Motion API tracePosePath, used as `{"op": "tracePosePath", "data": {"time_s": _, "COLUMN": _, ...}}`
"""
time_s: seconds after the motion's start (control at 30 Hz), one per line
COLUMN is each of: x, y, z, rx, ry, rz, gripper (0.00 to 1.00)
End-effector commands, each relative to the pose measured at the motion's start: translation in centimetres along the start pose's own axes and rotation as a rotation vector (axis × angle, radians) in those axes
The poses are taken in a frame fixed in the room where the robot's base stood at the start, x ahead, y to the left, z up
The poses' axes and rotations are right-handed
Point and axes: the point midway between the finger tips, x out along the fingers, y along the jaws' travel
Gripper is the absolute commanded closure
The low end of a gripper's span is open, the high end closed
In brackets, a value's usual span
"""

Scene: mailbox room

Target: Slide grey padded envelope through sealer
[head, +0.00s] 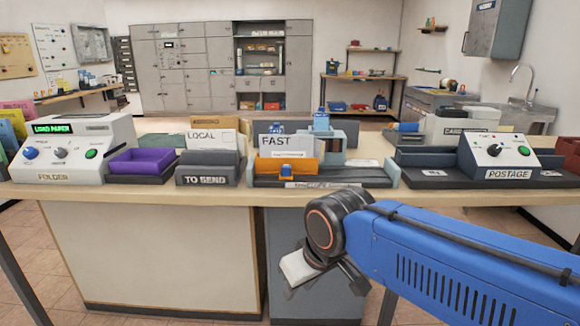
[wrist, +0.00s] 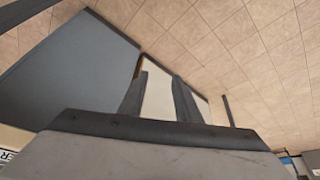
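The sealer (head: 262,180) is a low dark unit on the counter, left of the postage machine, with a partly readable label on its front. An orange piece and a small blue block show on it, and a pale blue upright part (head: 338,140) rises at its back. I cannot make out a grey padded envelope in either view. My gripper (wrist: 160,84) hangs low in front of the counter, below its top and apart from the sealer. In the wrist view its two dark fingers stand apart, with a cream surface behind the gap; nothing is visibly held.
On the counter (head: 150,192) stand a folder machine (head: 75,148), a purple tray (head: 142,162), a TO SEND tray (head: 208,176) and a postage machine (head: 497,152). Tiled floor lies in front. Grey lockers (head: 180,65) line the back wall.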

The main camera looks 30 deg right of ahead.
Motion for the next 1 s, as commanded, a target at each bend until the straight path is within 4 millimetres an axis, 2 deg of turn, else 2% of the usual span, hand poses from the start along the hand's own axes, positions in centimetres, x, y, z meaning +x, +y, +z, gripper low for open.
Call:
{"op": "tracePosePath", "data": {"time_s": 0.2, "x": 0.0, "y": 0.0, "z": 0.0, "rx": 0.0, "ry": 0.0, "rz": 0.0, "gripper": 0.7}}
{"op": "tracePosePath", "data": {"time_s": 0.23, "x": 0.0, "y": 0.0, "z": 0.0, "rx": 0.0, "ry": 0.0, "rz": 0.0, "gripper": 0.67}}
{"op": "tracePosePath", "data": {"time_s": 0.27, "x": 0.0, "y": 0.0, "z": 0.0, "rx": 0.0, "ry": 0.0, "rz": 0.0, "gripper": 0.6}}
{"op": "tracePosePath", "data": {"time_s": 0.3, "x": -0.1, "y": 0.0, "z": -0.1, "rx": 0.002, "ry": -0.001, "rz": 0.0, "gripper": 0.59}}
{"op": "tracePosePath", "data": {"time_s": 0.43, "x": -1.2, "y": 0.3, "z": -1.8, "rx": 0.022, "ry": -0.016, "rz": 0.004, "gripper": 0.59}}
{"op": "tracePosePath", "data": {"time_s": 0.57, "x": -3.8, "y": 0.9, "z": -5.6, "rx": 0.07, "ry": -0.049, "rz": 0.014, "gripper": 0.59}}
{"op": "tracePosePath", "data": {"time_s": 0.8, "x": -9.2, "y": 2.8, "z": -14.1, "rx": 0.186, "ry": -0.13, "rz": 0.036, "gripper": 0.59}}
{"op": "tracePosePath", "data": {"time_s": 1.0, "x": -12.9, "y": 4.8, "z": -20.8, "rx": 0.283, "ry": -0.195, "rz": 0.056, "gripper": 0.59}}
